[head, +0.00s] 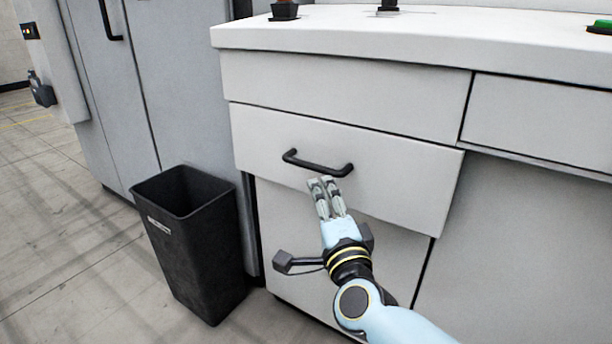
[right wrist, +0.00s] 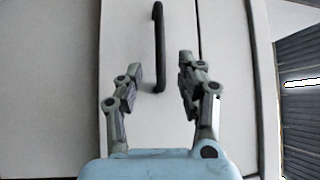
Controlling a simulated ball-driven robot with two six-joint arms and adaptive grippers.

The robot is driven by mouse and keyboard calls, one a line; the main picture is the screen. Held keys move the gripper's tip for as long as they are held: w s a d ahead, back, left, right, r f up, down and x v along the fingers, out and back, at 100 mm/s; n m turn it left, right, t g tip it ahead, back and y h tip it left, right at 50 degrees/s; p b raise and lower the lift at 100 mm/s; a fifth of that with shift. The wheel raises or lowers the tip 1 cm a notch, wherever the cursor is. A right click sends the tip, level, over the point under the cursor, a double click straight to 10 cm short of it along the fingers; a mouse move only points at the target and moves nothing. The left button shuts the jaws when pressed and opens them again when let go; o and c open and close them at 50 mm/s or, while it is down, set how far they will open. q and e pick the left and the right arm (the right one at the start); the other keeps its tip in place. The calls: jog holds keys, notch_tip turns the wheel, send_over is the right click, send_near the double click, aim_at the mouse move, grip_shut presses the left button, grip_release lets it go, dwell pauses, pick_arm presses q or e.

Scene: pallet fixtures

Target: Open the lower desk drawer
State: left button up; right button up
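The lower desk drawer (head: 390,185) is a white front below a plain upper drawer front (head: 345,95). It stands slightly proud of the panel under it; I cannot tell whether it is pulled out. Its black bar handle (head: 318,164) runs across its middle. The handle (right wrist: 158,45) looks upright in the right wrist view. My right gripper (head: 323,182) is just in front of and below the handle's right part. In the right wrist view the gripper (right wrist: 160,72) is open, with the handle showing between its fingers and touching neither visibly. My left gripper is not in view.
A black waste bin (head: 195,245) stands on the floor left of the desk. A grey cabinet (head: 150,80) is behind it. The white desktop (head: 400,35) overhangs the drawers and carries small dark items and a green button (head: 602,24). Floor at the left is clear.

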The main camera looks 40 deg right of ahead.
aim_at(311, 167)
jog(key=x, duration=1)
jog(key=shift+d, duration=0.15)
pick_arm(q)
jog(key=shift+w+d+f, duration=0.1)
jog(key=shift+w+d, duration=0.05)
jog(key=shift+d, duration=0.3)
pick_arm(e)
jog(key=shift+w, duration=0.1)
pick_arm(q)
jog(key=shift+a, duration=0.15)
pick_arm(e)
grip_shut()
jog(key=shift+f, duration=0.1)
